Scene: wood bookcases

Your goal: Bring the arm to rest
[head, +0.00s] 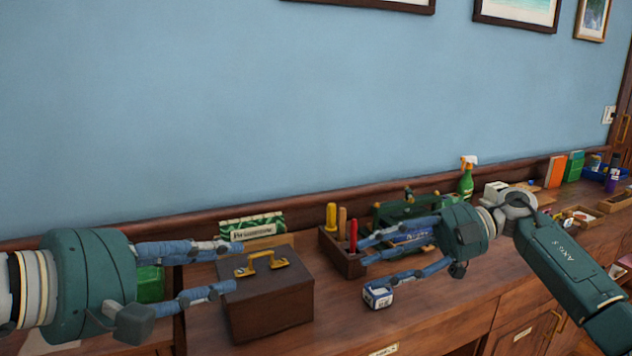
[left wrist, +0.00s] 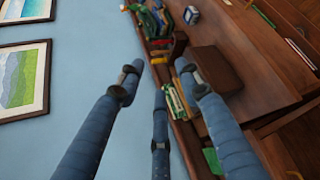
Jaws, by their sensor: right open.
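My left gripper (head: 236,268) reaches in from the left, its blue fingers spread apart and empty, at the left side of a dark brown box with a brass handle (head: 268,298). In the left wrist view the fingers (left wrist: 160,75) are spread with nothing held. I cannot tell whether a fingertip touches the box. My right gripper (head: 368,262) is open and empty, pointing left over the counter. Its fingers are beside a wooden holder (head: 345,262) and above a small white-and-blue box (head: 378,294). My right arm (head: 570,262) comes in from the right.
The wooden counter (head: 430,310) runs along a blue wall. A green-patterned box (head: 252,226) is behind the brown box.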

